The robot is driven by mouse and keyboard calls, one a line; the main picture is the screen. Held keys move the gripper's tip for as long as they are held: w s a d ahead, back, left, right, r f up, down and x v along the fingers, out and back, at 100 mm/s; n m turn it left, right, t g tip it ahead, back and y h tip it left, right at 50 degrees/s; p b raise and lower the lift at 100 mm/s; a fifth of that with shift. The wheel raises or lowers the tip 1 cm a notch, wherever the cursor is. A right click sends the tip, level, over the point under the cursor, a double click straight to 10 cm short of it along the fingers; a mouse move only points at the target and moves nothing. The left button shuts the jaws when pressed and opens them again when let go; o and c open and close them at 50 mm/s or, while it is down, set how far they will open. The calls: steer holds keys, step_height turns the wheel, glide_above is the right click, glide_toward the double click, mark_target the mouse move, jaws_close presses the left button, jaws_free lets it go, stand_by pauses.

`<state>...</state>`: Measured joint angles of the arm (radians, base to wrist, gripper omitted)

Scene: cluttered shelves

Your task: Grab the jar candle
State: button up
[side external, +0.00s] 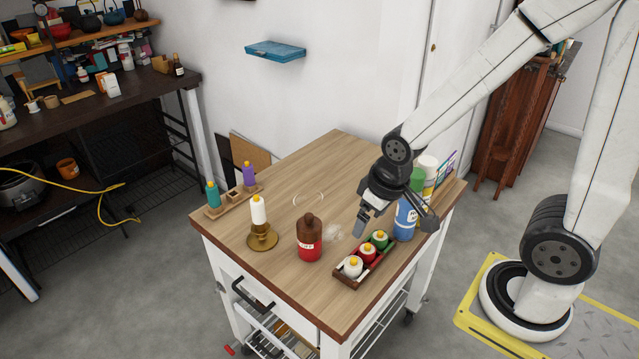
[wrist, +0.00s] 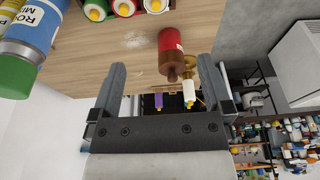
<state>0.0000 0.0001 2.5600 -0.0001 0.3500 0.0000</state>
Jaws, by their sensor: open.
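I cannot tell for sure which item is the jar candle. Three short candles with yellow tips, white (side external: 353,267), red (side external: 368,254) and green (side external: 380,239), sit in a dark tray (side external: 345,281) at the table's front right. A faint, clear glass-like shape (side external: 333,232) is left of the tray, hard to make out. A red bottle-like vessel with a brown top and label (side external: 310,246) stands nearby; it also shows in the wrist view (wrist: 171,44). My gripper (side external: 394,220) is open and empty above the tray's back end; its spread fingers show in the wrist view (wrist: 163,70).
A white candle (side external: 258,211) stands in a brass holder (side external: 262,239). Teal (side external: 212,195) and purple (side external: 249,174) candles stand in a wooden holder (side external: 233,202) at left. A blue labelled container (side external: 405,222) is close beside my gripper. The table's back middle (side external: 335,160) is clear.

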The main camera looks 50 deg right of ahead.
steer(key=shift+r, duration=0.15)
steer(key=w+d+r+m+t+y, duration=0.2)
steer(key=w+m+t+y, duration=0.2)
steer(key=m, duration=1)
steer(key=w+d+r+m+t+y, duration=0.2)
steer(key=w+r+m+t+y, duration=0.15)
steer(key=m, duration=1.05)
steer(key=shift+y, duration=0.45)
steer(key=f, duration=1.1)
steer(key=w+f, duration=0.1)
steer(key=f, duration=0.5)
steer(key=shift+a+f, duration=0.1)
steer(key=shift+f, duration=0.25)
steer(key=shift+t+x, duration=0.25)
steer(key=shift+x, duration=1.05)
